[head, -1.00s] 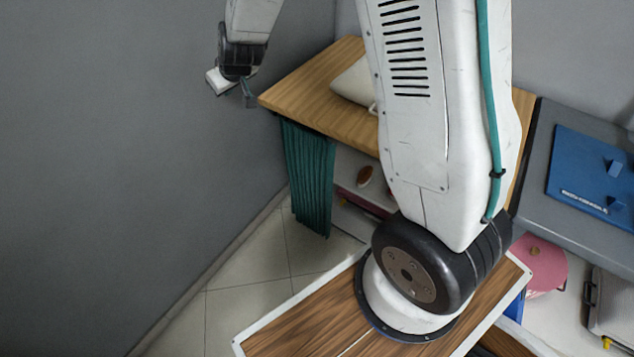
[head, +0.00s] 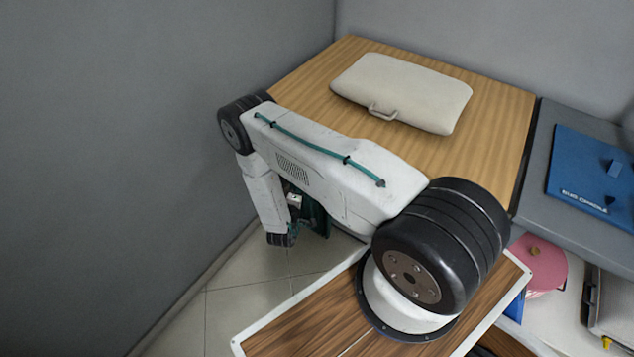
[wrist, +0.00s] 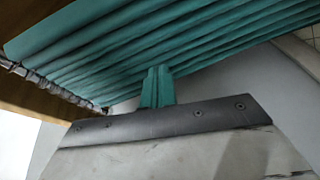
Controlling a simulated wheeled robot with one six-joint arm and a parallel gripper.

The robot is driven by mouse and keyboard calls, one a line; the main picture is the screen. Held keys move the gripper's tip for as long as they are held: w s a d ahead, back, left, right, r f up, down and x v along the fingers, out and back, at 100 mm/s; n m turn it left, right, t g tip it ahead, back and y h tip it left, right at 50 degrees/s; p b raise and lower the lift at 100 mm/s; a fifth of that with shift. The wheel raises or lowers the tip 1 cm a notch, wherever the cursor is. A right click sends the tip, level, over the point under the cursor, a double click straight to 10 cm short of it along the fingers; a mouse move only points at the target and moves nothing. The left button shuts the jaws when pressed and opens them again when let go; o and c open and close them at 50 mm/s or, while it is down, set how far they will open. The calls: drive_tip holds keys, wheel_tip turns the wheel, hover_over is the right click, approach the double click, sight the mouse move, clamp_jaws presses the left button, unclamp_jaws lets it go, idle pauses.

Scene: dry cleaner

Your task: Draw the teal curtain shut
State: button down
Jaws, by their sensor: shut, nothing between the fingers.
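The teal curtain (wrist: 170,45) fills the top of the wrist view in long pleats. It hangs from a rail with rings (wrist: 50,88) at the left of that view. In the head view only a dark teal strip of the curtain (head: 319,216) shows below the counter, with my arm covering the rest. My gripper (wrist: 158,76) is shut and empty. Its fingertips stand close to the pleats in the wrist view; I cannot tell whether they touch the cloth. In the head view my gripper is mostly lost among my arm links.
A wooden counter (head: 500,105) carries a beige padded case (head: 405,90) with a handle. A grey wall (head: 120,130) stands close on the left, with tiled floor (head: 235,300) below. A grey surface with a blue panel (head: 595,175) and a pink item (head: 540,262) are at the right.

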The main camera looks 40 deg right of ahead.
drive_tip(key=s+f+n+h, duration=0.1)
drive_tip(key=s+f, duration=0.2)
drive_tip(key=s, duration=0.2)
drive_tip(key=x, duration=1)
drive_tip(key=shift+d+r+t, duration=0.35)
drive_tip(key=shift+r+t, duration=0.05)
